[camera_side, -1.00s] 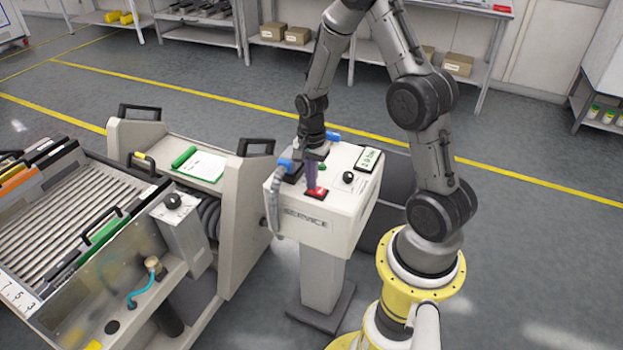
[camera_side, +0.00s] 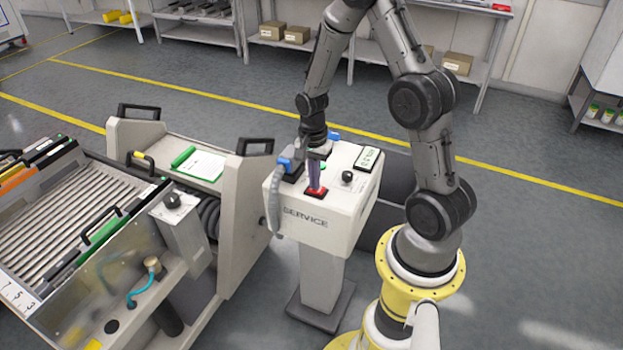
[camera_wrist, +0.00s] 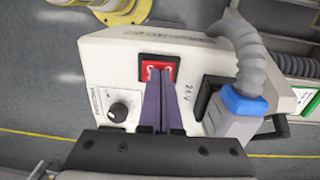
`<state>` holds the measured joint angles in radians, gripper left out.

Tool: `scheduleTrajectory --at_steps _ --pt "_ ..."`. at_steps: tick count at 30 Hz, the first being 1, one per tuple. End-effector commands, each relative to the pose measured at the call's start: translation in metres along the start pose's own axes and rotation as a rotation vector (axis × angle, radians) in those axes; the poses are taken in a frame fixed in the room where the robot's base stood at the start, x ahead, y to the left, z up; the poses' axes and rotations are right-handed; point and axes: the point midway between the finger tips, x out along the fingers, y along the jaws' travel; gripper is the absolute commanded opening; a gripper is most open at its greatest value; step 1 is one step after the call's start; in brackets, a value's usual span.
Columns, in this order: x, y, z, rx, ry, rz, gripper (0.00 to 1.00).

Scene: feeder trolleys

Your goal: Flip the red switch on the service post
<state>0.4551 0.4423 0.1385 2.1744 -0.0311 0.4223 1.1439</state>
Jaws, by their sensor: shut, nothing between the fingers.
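The service post (camera_side: 312,228) is a cream box on a pedestal, marked SERVICE on its front. The red switch (camera_side: 316,194) sits in a dark frame near the front edge of its top. In the wrist view the red switch (camera_wrist: 158,66) shows just beyond the fingertips. My gripper (camera_side: 316,187) is shut and empty, pointing down at the switch. In the wrist view my gripper (camera_wrist: 160,72) has its purple fingers together, with the tips over the lower part of the switch. I cannot tell whether they touch it. The fingers hide part of the switch.
A blue plug with a grey hose (camera_wrist: 240,105) stands close beside my fingers. A trolley (camera_side: 230,200) is left of the post. Floor is clear at the right.

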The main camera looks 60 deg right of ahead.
Motion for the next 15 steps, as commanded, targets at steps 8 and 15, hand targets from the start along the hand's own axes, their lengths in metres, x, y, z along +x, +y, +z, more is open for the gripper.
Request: scheduleTrajectory --at_steps 8,15 --pt "-0.0010 0.0028 0.0000 0.000 0.000 0.000 0.00" --pt "-0.0080 0.0006 -0.0006 0.000 0.002 -0.005 0.00"
